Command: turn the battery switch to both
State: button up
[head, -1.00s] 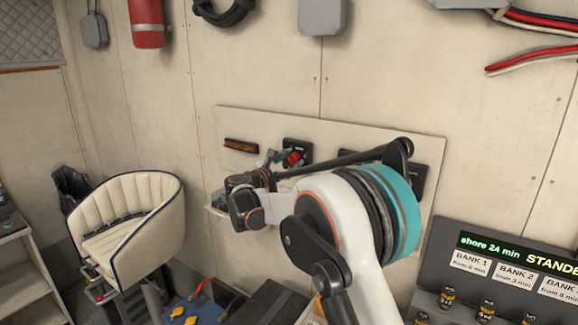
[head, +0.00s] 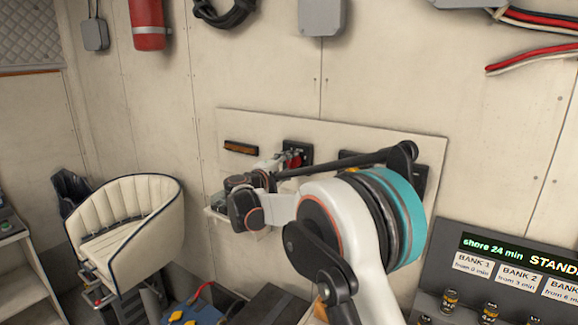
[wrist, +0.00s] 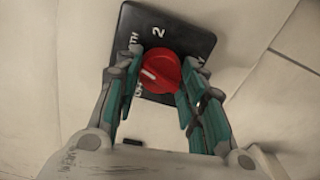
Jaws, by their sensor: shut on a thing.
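The battery switch has a red round knob (wrist: 160,68) on a black square plate (wrist: 178,38) fixed to the pale wall panel. A white mark on the knob points to the left of the picture, near that lower label. My gripper (wrist: 165,72) has a finger on each side of the knob and is shut on it. In the head view the knob (head: 294,158) is partly hidden by my gripper (head: 284,162).
More dark plates (head: 352,158) sit to the right on the panel (head: 300,127), partly behind my arm. A brown strip (head: 241,148) is at left. A cream seat (head: 130,215) stands at left. A display (head: 515,262) and small fittings are at lower right.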

jog(key=shift+m, duration=0.7)
jog(key=o, duration=1.1)
jog(key=v, duration=1.2)
jog(key=shift+f, duration=0.1)
